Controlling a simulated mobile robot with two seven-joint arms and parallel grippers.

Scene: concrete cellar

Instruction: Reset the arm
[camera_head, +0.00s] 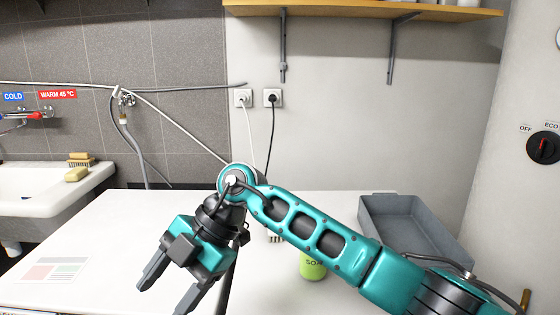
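My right arm, teal and black, comes in from the right and reaches across over the white table (120,225). My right gripper (170,284) is at its end, pointing down and to the left over the table. Its two dark grey fingers are spread apart with nothing seen between them. Its height above the table is hard to tell. My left arm and gripper are not in view.
A green soap bottle (313,266) stands partly hidden behind my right arm. An empty-looking grey bin (418,226) sits at the table's right. A printed sheet (55,270) lies at left.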

